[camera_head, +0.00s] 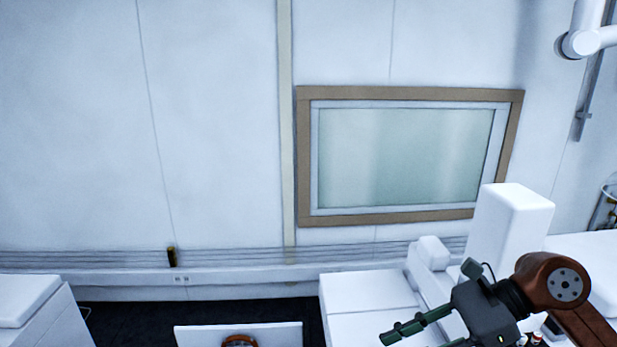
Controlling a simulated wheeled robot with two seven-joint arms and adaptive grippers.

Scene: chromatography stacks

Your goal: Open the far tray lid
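No tray lid can be made out for certain. A white unit (366,290) at the lower middle right has a flat top split by a seam, and its lower part is cut off by the frame edge. My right gripper (412,341) is at the lower right, in front of this unit in the picture. One green finger points left, and part of a second shows at the bottom edge with a gap between them. Nothing is seen between the fingers. My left gripper is out of view.
A tall white block (510,228) stands behind my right arm. A white panel (205,335) is at the bottom centre, with dark floor (125,315) around it. A white cabinet (25,300) is at the lower left. A framed window (405,155) is in the back wall.

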